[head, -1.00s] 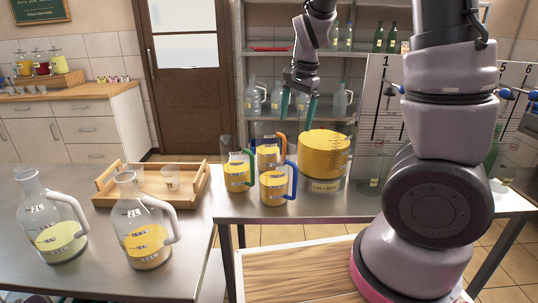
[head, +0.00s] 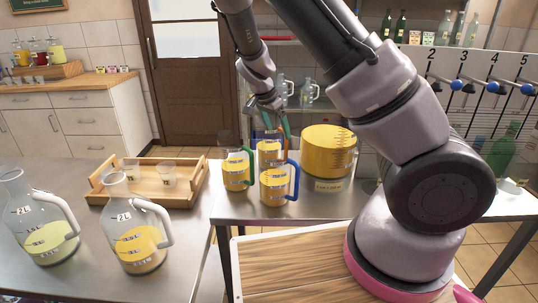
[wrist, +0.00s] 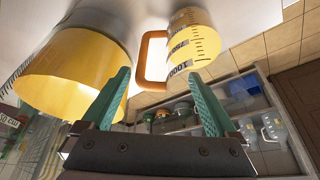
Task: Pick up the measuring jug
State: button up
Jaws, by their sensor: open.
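Three clear measuring jugs with yellow liquid stand close together on the metal table. The orange-handled jug (head: 269,154) is at the back, the green-handled jug (head: 236,172) at left and the blue-handled jug (head: 273,187) in front. My gripper (head: 276,130) is open, its teal fingers pointing down at the orange-handled jug's handle side. In the wrist view my gripper (wrist: 157,74) is empty, and the orange handle (wrist: 149,60) shows between and beyond its fingertips. Whether they touch the handle I cannot tell. In the head view, the blue-handled jug partly hides the orange-handled one.
A large yellow-filled round container (head: 323,155) stands just right of the jugs; it also shows in the wrist view (wrist: 75,75). A wooden tray (head: 130,198) with clear cups and two large 2L jugs (head: 135,238) (head: 42,232) stand on the left table.

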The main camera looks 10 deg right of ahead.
jog(key=x, duration=0.5)
jog(key=shift+s+d, duration=0.15)
jog(key=shift+s, duration=0.05)
jog(key=shift+c, duration=0.2)
grip_shut()
